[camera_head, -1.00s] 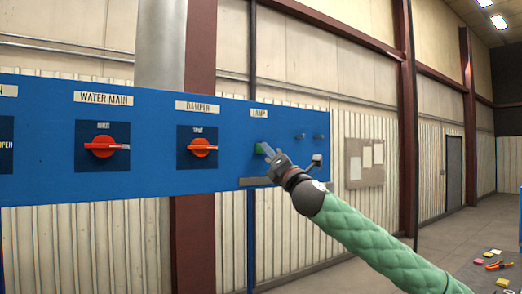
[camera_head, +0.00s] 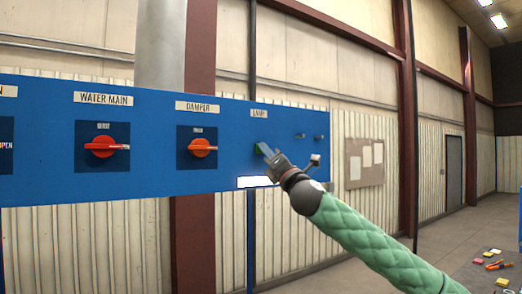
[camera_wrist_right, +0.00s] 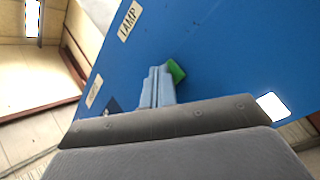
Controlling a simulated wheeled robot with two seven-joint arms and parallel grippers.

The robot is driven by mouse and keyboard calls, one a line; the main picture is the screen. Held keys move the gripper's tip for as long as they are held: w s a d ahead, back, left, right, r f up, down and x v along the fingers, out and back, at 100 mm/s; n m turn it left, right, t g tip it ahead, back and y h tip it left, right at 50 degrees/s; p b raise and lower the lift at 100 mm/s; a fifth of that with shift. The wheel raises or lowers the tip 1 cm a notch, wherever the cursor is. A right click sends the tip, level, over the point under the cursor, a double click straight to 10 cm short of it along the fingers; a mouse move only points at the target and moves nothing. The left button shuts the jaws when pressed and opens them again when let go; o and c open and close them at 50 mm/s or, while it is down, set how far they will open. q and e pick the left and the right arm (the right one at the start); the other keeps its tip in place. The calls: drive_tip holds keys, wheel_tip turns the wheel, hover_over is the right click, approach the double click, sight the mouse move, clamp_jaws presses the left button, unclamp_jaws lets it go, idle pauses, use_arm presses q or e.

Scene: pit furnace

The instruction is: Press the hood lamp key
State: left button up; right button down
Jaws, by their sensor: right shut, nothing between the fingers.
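The green lamp key (camera_head: 257,147) sits on the blue panel (camera_head: 225,125) below the LAMP label (camera_head: 259,113). My right gripper (camera_head: 267,150) is shut and empty, with its fingertips at the key's lower right edge. In the right wrist view, the shut fingers (camera_wrist_right: 157,88) are beside the green key (camera_wrist_right: 176,71) and overlap its edge; I cannot tell whether they touch it. My left gripper is not in view.
Red rotary handles for DAMPER (camera_head: 202,147) and WATER MAIN (camera_head: 106,147) sit to the left on the panel. A small lever (camera_head: 315,159) stands out just right of my gripper. A notice board (camera_head: 364,163) hangs on the wall behind.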

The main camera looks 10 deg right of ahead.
drive_tip(key=shift+s+d, duration=0.15)
drive_tip(key=shift+s, duration=0.2)
drive_tip(key=s, duration=0.2)
drive_tip(key=s+d, duration=0.2)
drive_tip(key=s, duration=0.1)
drive_tip(key=shift+s, duration=0.3)
idle(0.4)
